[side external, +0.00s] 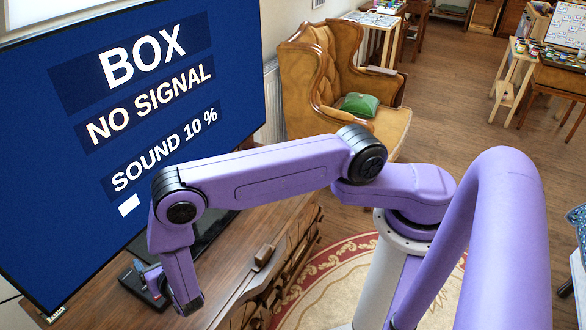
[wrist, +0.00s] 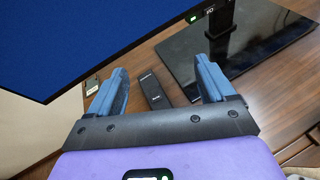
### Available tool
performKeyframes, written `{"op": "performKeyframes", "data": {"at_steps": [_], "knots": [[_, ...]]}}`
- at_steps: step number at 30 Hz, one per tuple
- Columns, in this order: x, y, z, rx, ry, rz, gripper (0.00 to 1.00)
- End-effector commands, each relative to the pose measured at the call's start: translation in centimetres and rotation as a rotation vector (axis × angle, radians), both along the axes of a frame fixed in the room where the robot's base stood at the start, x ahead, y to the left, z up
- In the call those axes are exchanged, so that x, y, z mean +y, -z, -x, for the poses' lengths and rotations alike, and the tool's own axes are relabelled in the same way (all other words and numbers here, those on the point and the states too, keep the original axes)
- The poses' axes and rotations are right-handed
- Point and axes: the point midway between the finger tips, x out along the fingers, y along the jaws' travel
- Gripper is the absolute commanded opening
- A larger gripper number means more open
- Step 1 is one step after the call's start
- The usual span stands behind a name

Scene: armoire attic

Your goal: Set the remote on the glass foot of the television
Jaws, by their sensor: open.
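The dark remote (wrist: 154,88) lies on the wooden cabinet top in the wrist view, between my gripper's two blue fingers in the picture. There is space on both sides of it. My gripper (wrist: 160,66) is open and empty; how far it is above the remote is hard to tell.
The television screen (side external: 130,110) stands over the left of the side view, and its lower edge is close to my gripper. The stand's neck (wrist: 221,25) rises from the foot. A small box (wrist: 92,86) is left of my fingers. Bare wood (side external: 90,312) lies around.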

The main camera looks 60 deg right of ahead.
Motion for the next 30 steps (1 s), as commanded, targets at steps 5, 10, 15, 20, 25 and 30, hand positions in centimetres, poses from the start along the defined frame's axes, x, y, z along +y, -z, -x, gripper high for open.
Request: {"op": "performKeyframes", "data": {"at_steps": [5,10,15,20,25,30], "knots": [[-3.0,-6.9,0.3,-0.007,0.214,-0.125,0.83],[-6.3,-12.1,2.6,0.012,0.409,-0.259,0.83],[-9.6,-16.5,6.3,0.055,0.594,-0.409,0.83],[-12.6,-19.7,10.8,0.117,0.76,-0.563,0.83],[-15.4,-22.2,16.3,0.206,0.923,-0.732,0.83],[-17.8,-24.2,22.3,0.322,1.077,-0.904,0.83]]}}
